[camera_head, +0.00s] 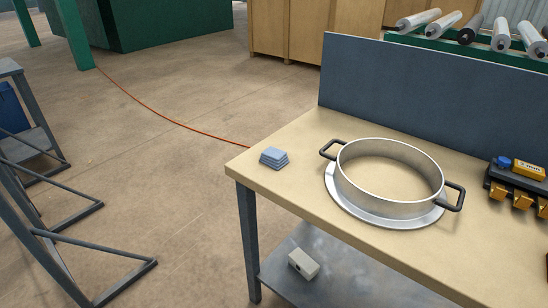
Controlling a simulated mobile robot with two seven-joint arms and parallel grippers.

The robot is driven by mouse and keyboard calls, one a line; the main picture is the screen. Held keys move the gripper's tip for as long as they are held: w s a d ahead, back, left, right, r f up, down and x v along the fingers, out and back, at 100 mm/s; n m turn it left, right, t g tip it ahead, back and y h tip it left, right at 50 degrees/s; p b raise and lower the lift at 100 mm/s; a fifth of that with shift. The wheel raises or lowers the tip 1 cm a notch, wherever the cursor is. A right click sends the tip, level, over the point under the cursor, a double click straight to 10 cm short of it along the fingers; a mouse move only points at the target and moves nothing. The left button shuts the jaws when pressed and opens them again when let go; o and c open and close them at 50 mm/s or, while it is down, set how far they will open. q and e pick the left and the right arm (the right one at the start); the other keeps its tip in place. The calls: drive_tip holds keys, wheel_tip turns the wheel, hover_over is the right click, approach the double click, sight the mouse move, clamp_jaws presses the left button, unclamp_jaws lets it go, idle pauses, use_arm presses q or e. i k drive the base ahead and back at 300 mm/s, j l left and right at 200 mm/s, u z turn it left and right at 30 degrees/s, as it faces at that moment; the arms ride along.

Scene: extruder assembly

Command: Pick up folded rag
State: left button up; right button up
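The folded rag (274,157) is a small light-blue stack of folded layers. It lies on the tan workbench top (268,187), near the bench's left end. It sits apart from the metal ring to its right. Nothing covers it. Neither of my grippers shows in the head view.
A large metal ring with two dark handles (388,185) stands on the bench right of the rag. A tool holder (517,182) is at the right edge. A dark back panel (420,98) rises behind. A grey box (303,263) sits on the lower shelf.

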sight(276, 159)
drive_tip(key=i+j, duration=0.15)
drive_tip(key=j, duration=0.15)
drive_tip(key=i+j, duration=0.15)
drive_tip(key=j, duration=0.2)
drive_tip(key=i+j+z, duration=0.1)
drive_tip(key=i+j, duration=0.15)
drive_tip(key=j, duration=0.3)
drive_tip(key=i+j+z, duration=0.15)
drive_tip(key=j, duration=0.15)
